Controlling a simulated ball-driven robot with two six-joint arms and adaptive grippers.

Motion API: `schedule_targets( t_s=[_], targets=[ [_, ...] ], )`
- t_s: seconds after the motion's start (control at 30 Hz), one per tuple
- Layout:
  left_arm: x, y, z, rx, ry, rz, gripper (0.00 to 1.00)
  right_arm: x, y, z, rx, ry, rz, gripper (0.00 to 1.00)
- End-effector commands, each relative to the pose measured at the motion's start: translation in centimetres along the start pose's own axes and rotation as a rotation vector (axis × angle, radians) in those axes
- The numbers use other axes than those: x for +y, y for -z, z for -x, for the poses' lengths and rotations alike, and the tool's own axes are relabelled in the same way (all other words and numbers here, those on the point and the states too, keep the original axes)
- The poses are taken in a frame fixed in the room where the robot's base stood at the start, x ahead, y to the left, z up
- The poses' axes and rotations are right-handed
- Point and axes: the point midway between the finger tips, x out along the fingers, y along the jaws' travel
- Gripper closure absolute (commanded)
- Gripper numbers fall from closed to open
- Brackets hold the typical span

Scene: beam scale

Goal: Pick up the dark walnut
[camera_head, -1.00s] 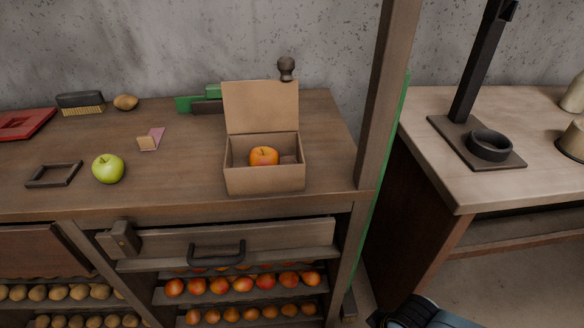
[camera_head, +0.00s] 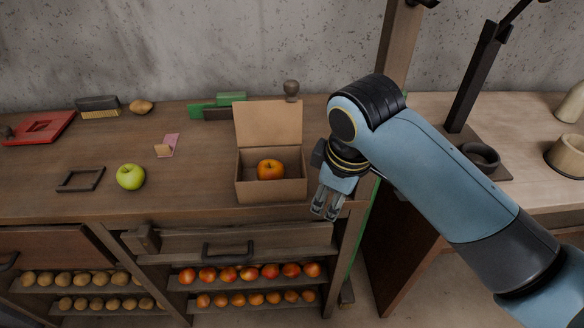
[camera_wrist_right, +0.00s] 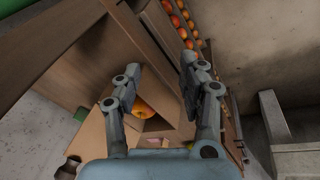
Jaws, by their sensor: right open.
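I cannot surely pick out the dark walnut. A small brown roundish thing (camera_head: 141,107) lies at the back left of the wooden bench, lighter than dark brown. A dark rounded thing (camera_head: 6,131) is cut by the left edge. My right gripper (camera_head: 325,212) is open and empty, pointing down just right of the open cardboard box (camera_head: 270,190), near the bench's front edge. The box holds an orange fruit (camera_head: 270,170). In the right wrist view the fingers (camera_wrist_right: 162,70) are apart, with the orange fruit (camera_wrist_right: 142,107) beyond them. My left gripper is not in view.
A green apple (camera_head: 130,177), a dark frame (camera_head: 81,179), a red tray (camera_head: 40,128) and a brush (camera_head: 98,105) stand on the bench left. A dark knob (camera_head: 291,88) is behind the box. A wooden post (camera_head: 395,50) rises beside my right arm. Shelves of fruit lie below.

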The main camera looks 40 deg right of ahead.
Motion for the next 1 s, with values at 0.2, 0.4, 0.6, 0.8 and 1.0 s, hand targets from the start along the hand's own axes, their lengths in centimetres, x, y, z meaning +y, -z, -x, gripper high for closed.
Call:
schedule_targets(
  t_s=[0.2,0.4,0.6,0.8,1.0],
  targets=[
    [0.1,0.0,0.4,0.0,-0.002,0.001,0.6,3.8,6.0,-0.1,-0.034,0.022,0.241,0.59],
    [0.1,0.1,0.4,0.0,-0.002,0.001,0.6,6.6,10.7,0.0,-0.062,0.058,0.446,0.59],
    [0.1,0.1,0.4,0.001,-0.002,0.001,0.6,7.0,11.5,-1.5,-0.071,0.072,0.502,0.59],
    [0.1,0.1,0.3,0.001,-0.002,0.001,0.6,6.8,11.2,-4.7,-0.069,0.07,0.5,0.59],
    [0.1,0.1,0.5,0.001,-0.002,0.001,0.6,6.7,11.2,-6.3,-0.069,0.07,0.499,0.59]
  ],
)
